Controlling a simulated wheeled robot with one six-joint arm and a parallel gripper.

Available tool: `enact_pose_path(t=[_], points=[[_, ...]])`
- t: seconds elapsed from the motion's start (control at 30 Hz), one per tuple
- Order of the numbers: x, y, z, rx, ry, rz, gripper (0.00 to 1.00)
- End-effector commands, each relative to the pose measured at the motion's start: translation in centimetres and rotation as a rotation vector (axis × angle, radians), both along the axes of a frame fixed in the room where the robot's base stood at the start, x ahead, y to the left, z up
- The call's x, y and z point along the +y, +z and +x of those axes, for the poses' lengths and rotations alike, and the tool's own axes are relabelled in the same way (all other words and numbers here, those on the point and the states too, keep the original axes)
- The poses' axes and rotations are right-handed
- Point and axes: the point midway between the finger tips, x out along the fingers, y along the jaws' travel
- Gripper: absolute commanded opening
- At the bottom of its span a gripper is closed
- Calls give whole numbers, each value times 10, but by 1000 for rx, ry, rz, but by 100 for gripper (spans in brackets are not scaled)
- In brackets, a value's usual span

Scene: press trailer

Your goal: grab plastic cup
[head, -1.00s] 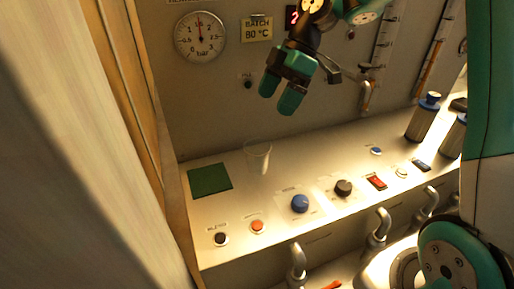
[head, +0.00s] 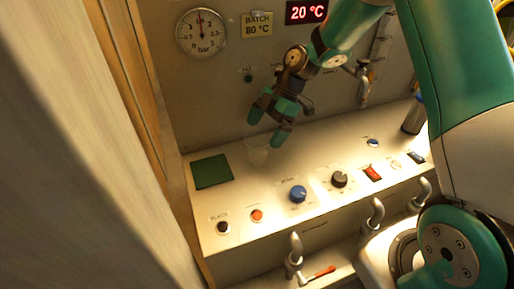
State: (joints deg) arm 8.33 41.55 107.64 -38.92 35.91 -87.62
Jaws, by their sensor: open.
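The clear plastic cup (head: 257,155) stands upright on the light console top, to the right of a dark green square. It is see-through and its outline is faint. My gripper (head: 268,128) is open, with its green fingers pointing down just above the cup. The fingertips are close to the rim, and one overlaps it in the picture. I cannot tell whether they touch it.
The dark green square (head: 211,171) lies flat left of the cup. A black button (head: 222,227), an orange button (head: 256,215), a blue knob (head: 298,193), a black knob (head: 339,179) and a red switch (head: 372,173) line the console front. A gauge (head: 202,33) hangs behind.

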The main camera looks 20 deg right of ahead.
Motion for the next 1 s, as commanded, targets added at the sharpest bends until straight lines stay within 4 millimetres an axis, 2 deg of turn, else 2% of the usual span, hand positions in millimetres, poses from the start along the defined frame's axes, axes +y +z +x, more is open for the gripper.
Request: enact_pose_path(t=[0.3, 0.6, 0.63, 0.83, 0.87, 1.0], points=[[19, -37, -3, 4, 1, 1, 99], [23, -46, -3, 1, -1, 0, 99], [23, -46, -3, 1, -1, 0, 96], [23, -45, -3, 1, -1, 0, 50], [23, -45, -3, 1, -1, 0, 48], [23, -45, -3, 1, -1, 0, 47]])
